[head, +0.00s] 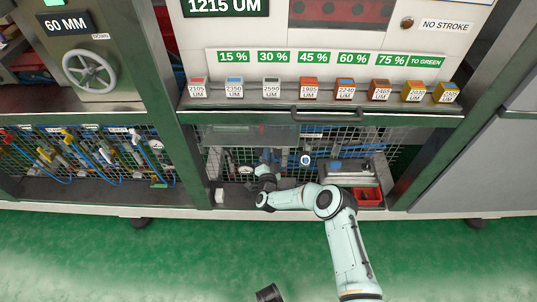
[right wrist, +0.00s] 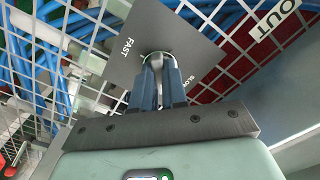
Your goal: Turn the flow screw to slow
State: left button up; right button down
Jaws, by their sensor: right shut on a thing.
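The flow screw (right wrist: 158,62) sits in a grey plate (right wrist: 190,35) marked FAST on the left and SLOW on the right in the right wrist view. My right gripper (right wrist: 160,74) is shut on the screw, a finger on each side of its pale metal head. The fingers cover part of the screw and of the plate's lower edge. In the head view my right gripper (head: 265,172) reaches into the open bay under the machine's counter, and the screw cannot be made out there. My left gripper is not in view.
In the head view a red bin (head: 367,196) stands right in the bay. A handle (head: 323,117) is above the arm. The green floor in front is clear.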

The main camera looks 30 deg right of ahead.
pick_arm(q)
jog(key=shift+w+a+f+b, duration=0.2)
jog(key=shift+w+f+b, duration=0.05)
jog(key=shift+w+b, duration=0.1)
pick_arm(e)
jog(key=shift+n, duration=4.6)
jog(key=c, duration=1.2)
grip_release()
jog(key=shift+o, duration=0.2)
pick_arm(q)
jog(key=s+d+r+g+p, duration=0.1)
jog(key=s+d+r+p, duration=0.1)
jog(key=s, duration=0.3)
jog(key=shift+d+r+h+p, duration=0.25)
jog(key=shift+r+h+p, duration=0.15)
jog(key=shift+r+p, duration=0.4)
pick_arm(e)
jog(key=v, duration=1.3)
jog(key=shift+s, duration=0.25)
